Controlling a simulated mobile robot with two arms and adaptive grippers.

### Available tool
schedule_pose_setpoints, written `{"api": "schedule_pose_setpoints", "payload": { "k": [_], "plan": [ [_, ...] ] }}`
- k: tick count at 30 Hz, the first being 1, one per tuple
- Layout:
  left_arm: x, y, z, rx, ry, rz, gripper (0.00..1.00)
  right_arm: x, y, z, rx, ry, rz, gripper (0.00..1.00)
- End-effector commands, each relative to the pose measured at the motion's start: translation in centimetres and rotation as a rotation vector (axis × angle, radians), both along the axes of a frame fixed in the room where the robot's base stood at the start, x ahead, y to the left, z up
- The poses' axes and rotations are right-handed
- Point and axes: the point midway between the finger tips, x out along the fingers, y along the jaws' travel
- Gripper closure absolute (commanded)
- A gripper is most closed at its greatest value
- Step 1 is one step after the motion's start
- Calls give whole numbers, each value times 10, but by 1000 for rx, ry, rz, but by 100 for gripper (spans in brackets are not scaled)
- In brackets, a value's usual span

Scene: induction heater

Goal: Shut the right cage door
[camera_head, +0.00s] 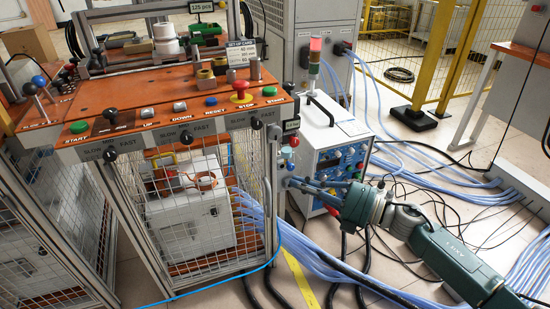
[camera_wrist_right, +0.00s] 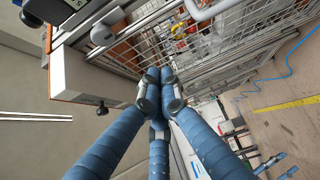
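The right cage door (camera_head: 190,225) is a wire-mesh panel in a metal frame under the orange control panel, with an upright handle (camera_head: 267,203) near its right edge. I cannot tell whether it is fully shut. In the right wrist view, the mesh (camera_wrist_right: 165,45) and the pale handle (camera_wrist_right: 208,10) lie beyond the fingers. My right gripper (camera_head: 290,182) is right of the handle and apart from it, in front of the grey power unit. Its fingertips (camera_wrist_right: 158,82) are drawn together with nothing visible between them. My left gripper is not in view.
The power unit (camera_head: 325,140) with a signal tower stands right of the cage. Blue hoses (camera_head: 300,250) and black cables run along the floor. A left mesh cage (camera_head: 60,215) stands beside it. A white box (camera_head: 190,220) with a copper coil is inside the cage.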

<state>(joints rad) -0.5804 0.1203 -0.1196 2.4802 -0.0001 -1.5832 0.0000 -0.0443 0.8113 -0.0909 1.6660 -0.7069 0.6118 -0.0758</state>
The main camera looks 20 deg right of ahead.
Motion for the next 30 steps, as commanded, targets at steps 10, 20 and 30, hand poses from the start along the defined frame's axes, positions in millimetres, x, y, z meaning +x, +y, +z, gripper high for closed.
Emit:
{"api": "schedule_pose_setpoints", "payload": {
  "k": [10,20,30],
  "plan": [
    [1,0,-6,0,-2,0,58,52,46,2,1,-6,-1,100],
    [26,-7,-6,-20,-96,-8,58,99,60,0,1,-2,-2,100],
    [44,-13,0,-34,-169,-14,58,109,60,0,-1,0,-2,100]
  ]
}}
